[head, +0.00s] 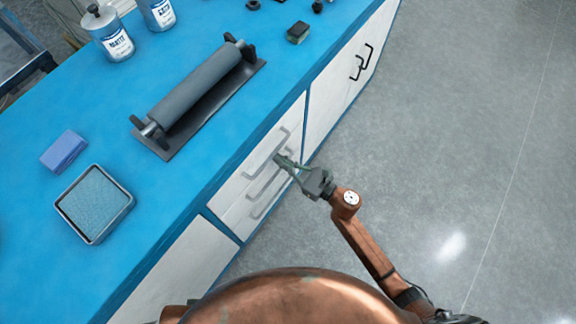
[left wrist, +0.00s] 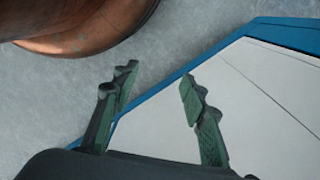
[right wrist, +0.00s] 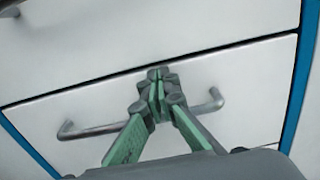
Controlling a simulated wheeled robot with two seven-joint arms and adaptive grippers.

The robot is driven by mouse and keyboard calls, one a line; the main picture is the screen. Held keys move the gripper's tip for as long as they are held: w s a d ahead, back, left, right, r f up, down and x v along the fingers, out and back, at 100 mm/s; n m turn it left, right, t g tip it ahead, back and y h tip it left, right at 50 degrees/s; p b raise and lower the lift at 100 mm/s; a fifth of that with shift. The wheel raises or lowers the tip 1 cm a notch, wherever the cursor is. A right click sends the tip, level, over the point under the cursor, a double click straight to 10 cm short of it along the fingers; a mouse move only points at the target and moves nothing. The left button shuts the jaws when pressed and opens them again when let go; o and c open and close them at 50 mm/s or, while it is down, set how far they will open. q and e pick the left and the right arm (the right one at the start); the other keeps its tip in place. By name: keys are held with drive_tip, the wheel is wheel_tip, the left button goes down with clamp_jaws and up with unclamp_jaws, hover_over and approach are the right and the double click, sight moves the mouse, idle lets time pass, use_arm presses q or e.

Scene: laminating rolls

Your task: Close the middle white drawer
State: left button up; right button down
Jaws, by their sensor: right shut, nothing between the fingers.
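The middle white drawer (right wrist: 235,78) fills the right wrist view, with its grey bar handle (right wrist: 88,130) across the front. It also shows in the head view in the stack under the blue counter. A thin dark seam runs along its top edge; I cannot tell whether it is fully flush. My right gripper (right wrist: 160,82) is shut and empty, its tips at the drawer front above the handle; contact is unclear. The right gripper also shows in the head view (head: 280,159). My left gripper (left wrist: 155,80) is open and empty near a white cabinet panel (left wrist: 165,120).
The blue counter (head: 145,185) holds a roller laminator (head: 200,90), a tray (head: 95,204), a blue block (head: 64,150) and cans (head: 108,35). Another white cabinet front (head: 335,95) with dark handles adjoins the drawers. The grey floor (head: 460,130) at right is clear.

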drive_tip(key=shift+w+r, duration=0.15)
drive_tip(key=shift+s+d, duration=0.3)
drive_tip(key=shift+d, duration=0.15)
use_arm(q)
drive_tip(key=shift+s+a+f+p, duration=0.1)
drive_tip(key=shift+s+f+p, duration=0.15)
drive_tip(key=shift+f, duration=0.6)
drive_tip(key=shift+s+a+f+p, duration=0.1)
drive_tip(key=shift+f+p, duration=0.15)
drive_tip(key=shift+f, duration=0.65)
drive_tip(key=shift+s+a+f+p, duration=0.1)
drive_tip(key=shift+s+f+p, duration=0.15)
drive_tip(key=shift+f, duration=0.6)
use_arm(e)
drive_tip(key=v, duration=1.3)
drive_tip(key=shift+s, duration=0.2)
drive_tip(key=shift+a, duration=0.1)
